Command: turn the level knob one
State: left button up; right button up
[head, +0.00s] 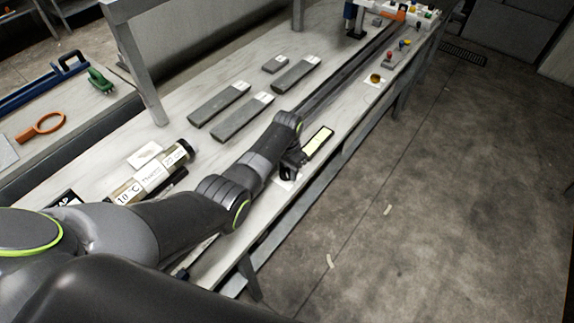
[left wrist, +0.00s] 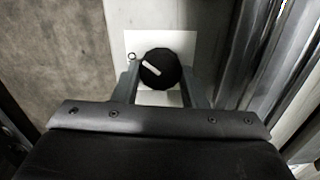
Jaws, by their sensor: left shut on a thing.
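The level knob (left wrist: 160,69) is a round black knob with a pale pointer line, on a white plate (left wrist: 183,42) in the left wrist view. The line slants from upper left to lower right. My left gripper (left wrist: 160,80) has one finger on each side of the knob and is shut on it. In the head view my left gripper (head: 289,172) points down at the front edge of the bench, and it hides the knob there. My right gripper is not in view.
A black-framed pale yellow panel (head: 317,142) lies just beyond my left gripper. Several grey bars (head: 218,104) lie on the bench (head: 185,135).

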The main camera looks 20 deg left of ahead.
aim_at(287, 172)
pick_arm(q)
jog(key=shift+m, duration=0.5)
jog(key=o, duration=1)
jog(key=shift+c, duration=0.2)
jog(key=shift+r, duration=0.1)
notch_tip(287, 172, up, 17)
jog(key=shift+r, duration=0.15)
